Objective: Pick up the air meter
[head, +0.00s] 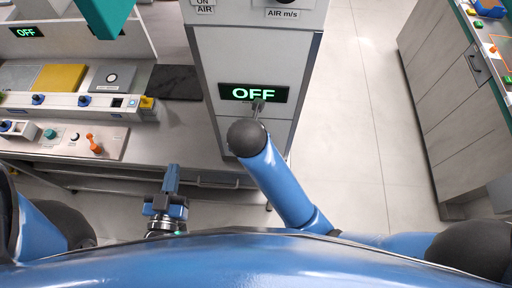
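I cannot make out the air meter for certain. A label reading "AIR m/s" (283,14) is on the top of the grey cabinet (203,52), with a dark round part cut off by the picture's top edge above it. My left gripper (171,180) is low, in front of the bench, and points away from me. Its fingers overlap in this view, so its opening is unclear. My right gripper (258,103) is in front of the cabinet, over the lower edge of its green "OFF" display (240,93). It is small and partly behind its own wrist.
A bench (150,145) at the left holds a yellow pad (60,77), a dark slab (175,82), a knob panel (70,108) and an orange lever (94,143). A teal part (105,18) hangs at the top left. Floor is clear between the cabinet and the right counter (440,90).

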